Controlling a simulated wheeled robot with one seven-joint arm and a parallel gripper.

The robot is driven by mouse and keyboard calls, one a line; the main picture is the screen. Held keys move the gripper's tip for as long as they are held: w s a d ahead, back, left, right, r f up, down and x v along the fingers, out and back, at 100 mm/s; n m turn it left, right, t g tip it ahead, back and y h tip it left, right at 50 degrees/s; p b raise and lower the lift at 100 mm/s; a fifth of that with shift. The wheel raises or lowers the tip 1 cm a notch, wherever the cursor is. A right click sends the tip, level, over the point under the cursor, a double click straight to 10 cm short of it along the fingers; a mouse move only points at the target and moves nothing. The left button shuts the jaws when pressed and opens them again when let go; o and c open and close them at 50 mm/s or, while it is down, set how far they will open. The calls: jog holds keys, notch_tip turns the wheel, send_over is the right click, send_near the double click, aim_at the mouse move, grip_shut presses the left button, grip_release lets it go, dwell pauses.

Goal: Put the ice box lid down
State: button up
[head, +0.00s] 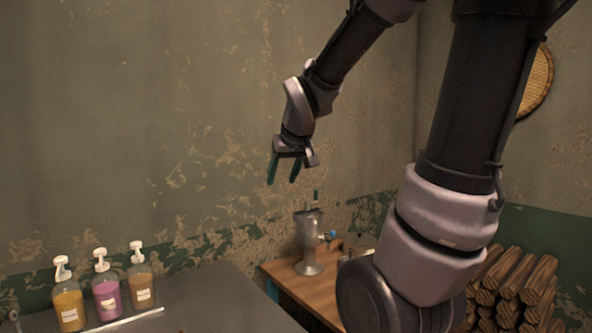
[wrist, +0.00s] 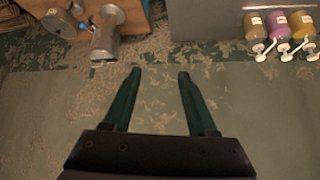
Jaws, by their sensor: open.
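My gripper (head: 283,170) is open and empty, raised in the air in front of the wall in the head view. Its two green fingers point down, and they stand apart with nothing between them in the wrist view (wrist: 160,88). I cannot make out the ice box lid or an ice box for sure in either view. A round metal lidded pot (head: 358,243) sits on the wooden table (head: 290,280), partly hidden behind my arm. It cannot be told whether this has to do with the ice box.
Several pump bottles (head: 107,292) stand on the grey counter (head: 215,300) at left, beside a white stick (head: 125,320). Firewood (head: 515,285) is stacked at right. The air around my gripper is free.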

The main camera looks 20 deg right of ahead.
jog(key=s+a+r+m+y, duration=0.1)
jog(key=s+m, duration=0.1)
jog(key=s, duration=0.4)
jog(key=s+a+r+m+g+y, duration=0.1)
jog(key=s+r+m, duration=0.1)
jog(key=s, duration=0.5)
jog(key=shift+r, duration=0.25)
jog(key=shift+a, duration=0.15)
